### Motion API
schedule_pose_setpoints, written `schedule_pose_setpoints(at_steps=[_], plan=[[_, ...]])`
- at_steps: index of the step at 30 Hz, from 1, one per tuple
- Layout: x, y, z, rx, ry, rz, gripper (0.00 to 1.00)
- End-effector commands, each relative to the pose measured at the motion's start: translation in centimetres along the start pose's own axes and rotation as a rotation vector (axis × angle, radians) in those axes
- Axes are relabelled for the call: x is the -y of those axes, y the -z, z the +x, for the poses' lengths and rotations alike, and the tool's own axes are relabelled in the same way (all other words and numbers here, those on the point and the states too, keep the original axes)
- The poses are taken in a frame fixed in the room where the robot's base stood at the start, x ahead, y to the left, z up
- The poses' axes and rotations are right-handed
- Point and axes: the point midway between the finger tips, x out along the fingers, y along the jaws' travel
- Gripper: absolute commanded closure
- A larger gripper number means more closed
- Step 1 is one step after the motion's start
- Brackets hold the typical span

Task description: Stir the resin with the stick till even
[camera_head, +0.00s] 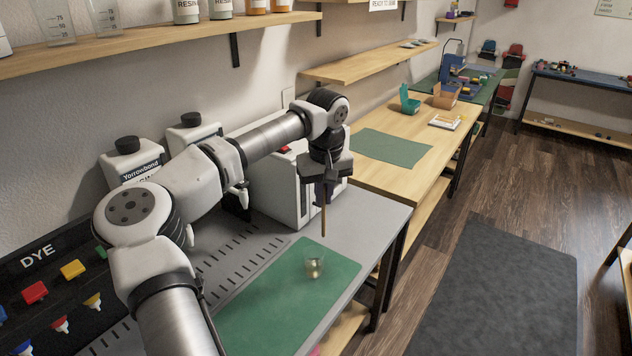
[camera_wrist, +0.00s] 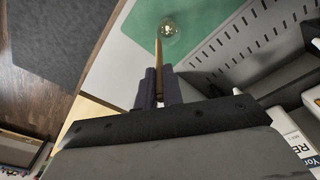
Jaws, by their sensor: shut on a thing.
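My gripper (camera_head: 324,194) is shut on a thin wooden stick (camera_head: 323,221), which points down from the fingers. A small clear cup (camera_head: 314,267) with yellowish resin (camera_head: 314,270) in it stands on the green mat (camera_head: 262,312). In the head view the stick's lower end is above the cup and apart from it. In the wrist view the stick (camera_wrist: 159,49) runs from between the dark fingers (camera_wrist: 160,88) toward the cup (camera_wrist: 168,28); its tip appears close beside the cup in that picture. How even the resin is cannot be told.
A white box-shaped machine (camera_head: 285,190) stands behind my gripper. White bottles with black caps (camera_head: 128,160) stand along the wall. A black dye rack (camera_head: 50,285) is at the left. The grey bench top (camera_head: 370,226) is clear right of the mat.

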Motion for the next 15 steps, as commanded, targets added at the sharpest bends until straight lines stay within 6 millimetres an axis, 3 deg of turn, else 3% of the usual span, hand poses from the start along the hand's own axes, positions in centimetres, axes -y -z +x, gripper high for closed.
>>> schedule_pose_setpoints(at_steps=[5,15], plan=[[1.8,1.6,1.0,-0.013,0.018,-0.044,1.00],[1.9,1.5,2.7,-0.013,0.020,-0.045,1.00]])
